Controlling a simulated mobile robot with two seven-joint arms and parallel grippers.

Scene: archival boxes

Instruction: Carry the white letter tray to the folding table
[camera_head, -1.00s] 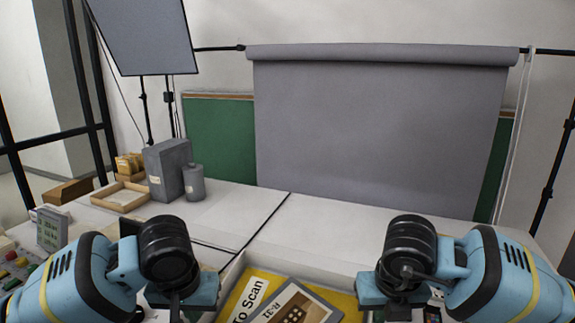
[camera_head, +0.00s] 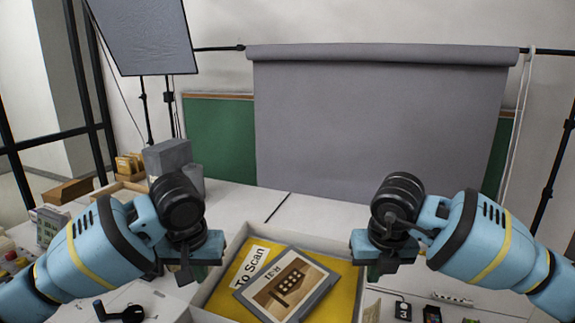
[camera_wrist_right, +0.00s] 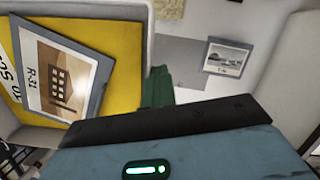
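The white letter tray (camera_head: 300,237) is at the bottom centre of the head view, between my two grippers. It holds a yellow folder (camera_head: 343,300) marked "To Scan" and a grey-edged picture card (camera_head: 285,287) marked R-31. My left gripper (camera_head: 192,272) is at the tray's left wall and my right gripper (camera_head: 377,270) at its right wall. Both appear shut on the walls, though the fingertips are mostly hidden. The right wrist view shows the tray's wall (camera_wrist_right: 149,38) running to a green finger (camera_wrist_right: 160,88). I cannot tell which surface is the folding table.
A white tabletop (camera_head: 235,200) lies behind the tray, below a grey backdrop (camera_head: 380,130). Grey boxes (camera_head: 168,155) and a wooden box (camera_head: 68,190) stand at the back left. Black clips (camera_head: 118,312) and small items (camera_head: 432,313) lie on either side.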

